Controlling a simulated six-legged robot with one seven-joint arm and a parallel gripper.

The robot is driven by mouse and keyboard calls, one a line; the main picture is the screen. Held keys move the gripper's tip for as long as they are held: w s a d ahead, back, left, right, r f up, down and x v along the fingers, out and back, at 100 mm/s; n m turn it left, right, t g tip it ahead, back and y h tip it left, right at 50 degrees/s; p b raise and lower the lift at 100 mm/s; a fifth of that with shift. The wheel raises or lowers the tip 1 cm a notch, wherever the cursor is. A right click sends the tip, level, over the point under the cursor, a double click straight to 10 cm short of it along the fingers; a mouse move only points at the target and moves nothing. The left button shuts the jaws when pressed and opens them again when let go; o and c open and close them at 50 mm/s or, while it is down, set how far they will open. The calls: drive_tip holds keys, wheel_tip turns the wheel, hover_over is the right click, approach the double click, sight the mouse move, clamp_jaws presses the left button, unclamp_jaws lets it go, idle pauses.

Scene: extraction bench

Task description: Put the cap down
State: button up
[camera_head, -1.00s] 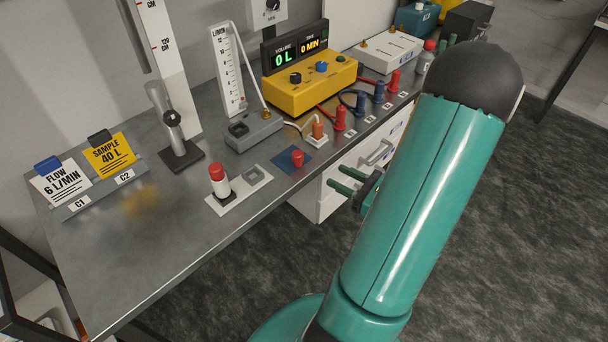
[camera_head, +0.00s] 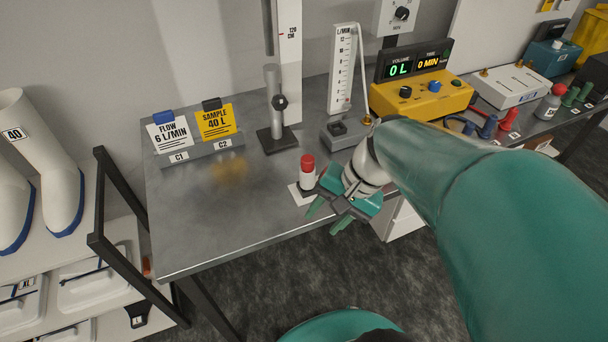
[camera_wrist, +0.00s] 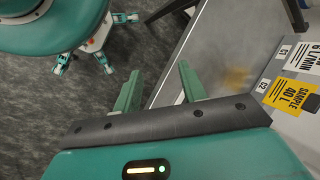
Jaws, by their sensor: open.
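A small white bottle with a red cap (camera_head: 307,162) stands upright on a white holder (camera_head: 296,196) near the bench's front edge in the head view. My gripper (camera_head: 328,216) is open, its two green fingers apart and pointing down at the front edge, just right of the bottle and in front of it. In the wrist view my gripper (camera_wrist: 158,80) has nothing between its fingers; the bench edge and the dark floor show beyond. The blue pad with a separate red cap is hidden now, and so is the right part of the holder.
A stand with a flow card (camera_head: 170,132) and a sample card (camera_head: 216,121) is at the back left. A column stand (camera_head: 277,139), a flow meter (camera_head: 342,70) and a yellow pump (camera_head: 425,98) stand behind. The left bench top (camera_head: 190,215) is clear.

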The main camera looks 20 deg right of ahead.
drive_tip(key=a+r+n+t+h, duration=0.3)
drive_tip(key=r+n+t+h, duration=0.1)
drive_tip(key=r+n, duration=0.4)
drive_tip(key=shift+r+n+h, duration=0.25)
drive_tip(key=shift+n+h, duration=0.05)
drive_tip(key=shift+h, duration=0.2)
drive_tip(key=shift+s+a, duration=0.1)
idle(0.3)
